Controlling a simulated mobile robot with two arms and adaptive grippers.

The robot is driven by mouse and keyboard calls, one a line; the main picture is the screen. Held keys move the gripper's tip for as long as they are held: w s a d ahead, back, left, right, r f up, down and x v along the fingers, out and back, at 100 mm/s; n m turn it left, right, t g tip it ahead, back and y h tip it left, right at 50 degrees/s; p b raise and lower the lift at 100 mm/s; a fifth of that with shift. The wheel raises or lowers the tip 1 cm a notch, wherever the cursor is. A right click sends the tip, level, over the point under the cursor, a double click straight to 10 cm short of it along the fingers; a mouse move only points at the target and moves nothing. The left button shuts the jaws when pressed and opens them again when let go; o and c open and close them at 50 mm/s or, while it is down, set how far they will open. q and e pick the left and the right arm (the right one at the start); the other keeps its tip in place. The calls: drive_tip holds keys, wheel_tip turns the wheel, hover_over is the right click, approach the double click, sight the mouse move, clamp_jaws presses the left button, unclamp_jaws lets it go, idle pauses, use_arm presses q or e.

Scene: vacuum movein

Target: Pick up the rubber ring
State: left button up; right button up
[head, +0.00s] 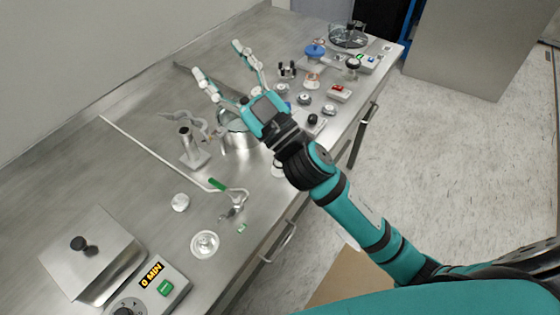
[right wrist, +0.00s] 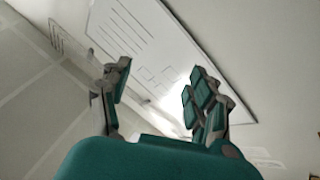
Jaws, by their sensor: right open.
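My right gripper (head: 218,60) is open and empty, with its two fingers spread above the back of the steel bench. In the right wrist view the gripper (right wrist: 158,78) shows nothing between its fingers, only pale wall and a large white panel behind. I cannot surely pick out the rubber ring. Several small round pieces sit on the bench right of my gripper, among them a grey one (head: 305,99), too small to identify. My left gripper is not in view.
A steel pot (head: 238,140) stands under my right gripper, beside a clamp stand (head: 194,150). A clear round chamber (head: 348,38) stands at the far end.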

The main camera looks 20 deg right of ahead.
drive_tip(key=s+a+r+n+g+y, duration=0.45)
drive_tip(key=a+n+g+y, duration=0.45)
drive_tip(key=n+g+y, duration=0.3)
drive_tip(key=s+a+f+n+g+h, duration=0.5)
drive_tip(key=f+n+g+h, duration=0.25)
drive_tip(key=n+g, duration=0.35)
drive_tip(key=w+d+f+t+h, duration=0.1)
drive_tip(key=w+d+f+h, duration=0.4)
drive_tip(key=d+f+h, duration=0.4)
drive_tip(key=w+d+r+m+t+h, duration=0.1)
drive_tip(key=w+d+m+h, duration=0.1)
drive_tip(key=d+h, duration=0.35)
drive_tip(key=w+d+r+m+h, duration=0.1)
drive_tip(key=w+d+m+h, duration=0.15)
drive_tip(key=d, duration=0.65)
drive_tip(key=shift+n+y, duration=0.25)
drive_tip(key=shift+y, duration=0.1)
wheel_tip(320, 180, down, 13)
drive_tip(key=p, duration=0.3)
drive_tip(key=shift+s+a+r, duration=0.1)
drive_tip(key=shift+s+r, duration=0.05)
drive_tip(key=f+p, duration=0.1)
drive_tip(key=f, duration=0.3)
drive_tip(key=shift+s+p, duration=0.2)
drive_tip(key=shift+p, duration=0.2)
drive_tip(key=shift+f, duration=0.15)
